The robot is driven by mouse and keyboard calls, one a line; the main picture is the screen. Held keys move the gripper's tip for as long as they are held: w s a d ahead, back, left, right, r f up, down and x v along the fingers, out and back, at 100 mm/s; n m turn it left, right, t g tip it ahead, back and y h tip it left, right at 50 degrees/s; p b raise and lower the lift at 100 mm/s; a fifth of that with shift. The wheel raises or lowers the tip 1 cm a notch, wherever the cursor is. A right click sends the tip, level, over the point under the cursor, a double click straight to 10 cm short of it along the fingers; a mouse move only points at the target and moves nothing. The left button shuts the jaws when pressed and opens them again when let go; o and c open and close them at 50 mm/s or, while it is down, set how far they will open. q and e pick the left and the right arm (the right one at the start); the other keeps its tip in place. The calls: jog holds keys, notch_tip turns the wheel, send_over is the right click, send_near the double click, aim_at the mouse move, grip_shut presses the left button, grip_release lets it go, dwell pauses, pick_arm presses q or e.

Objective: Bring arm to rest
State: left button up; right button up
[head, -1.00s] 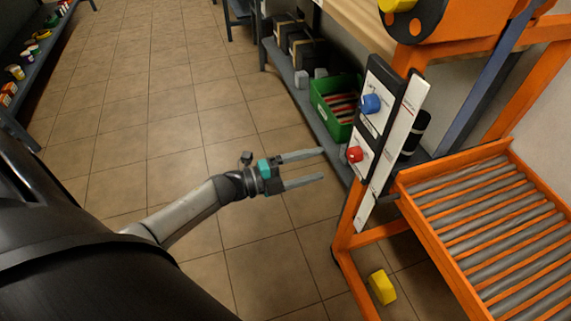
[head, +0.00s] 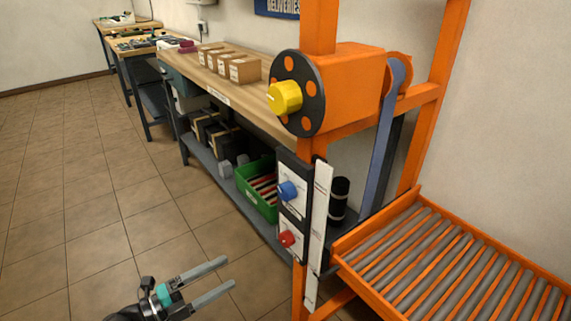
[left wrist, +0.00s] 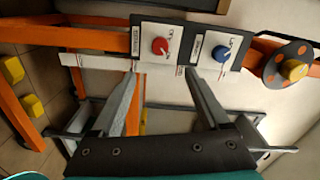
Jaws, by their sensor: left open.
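My left gripper (head: 222,281) is at the bottom of the head view, with its two grey fingers apart and nothing between them. Its fingers point right, toward the control panel (head: 293,211) on the orange frame, and stay apart from it in the head view. The panel carries a blue knob (head: 288,191) and a red knob (head: 287,239). In the left wrist view the open fingers (left wrist: 160,72) point at the panel, with the red knob (left wrist: 160,46) and the blue knob (left wrist: 221,54) beyond them. My right gripper is not in view.
The orange frame (head: 345,90) bears a yellow knob (head: 285,97) on a dark disc. A roller conveyor (head: 450,260) stands at the right. A workbench (head: 215,88) with boxes runs behind, and a green crate (head: 257,200) sits on its lower shelf. The tiled floor at left is clear.

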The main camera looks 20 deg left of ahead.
pick_arm(q)
jog(key=s+a+f+n+g+y+p, duration=0.25)
jog(key=f+n+y, duration=0.25)
jog(key=f+n, duration=0.25)
jog(key=s+a+f+n+g+y+p, duration=0.15)
jog(key=s+f+n+y+p, duration=0.3)
jog(key=f, duration=0.45)
jog(key=s+d+f+n+g, duration=0.2)
jog(key=s+f+n, duration=0.1)
jog(key=s, duration=0.4)
jog(key=s+d+f+n+g+y+p, duration=0.1)
jog(key=s+f+n+g, duration=0.2)
jog(key=s, duration=0.4)
jog(key=s+d+f+n+g+y+p, duration=0.1)
jog(key=s+d+f+n+g, duration=0.1)
jog(key=s, duration=0.5)
notch_tip(320, 180, down, 2)
jog(key=shift+d+f+n+g, duration=0.25)
jog(key=shift+d+n+g, duration=0.1)
jog(key=shift+n+g, duration=0.15)
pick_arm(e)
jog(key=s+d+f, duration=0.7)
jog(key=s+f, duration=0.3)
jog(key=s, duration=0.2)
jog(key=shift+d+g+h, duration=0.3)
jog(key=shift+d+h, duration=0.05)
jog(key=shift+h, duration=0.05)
pick_arm(q)
jog(key=shift+w, duration=0.15)
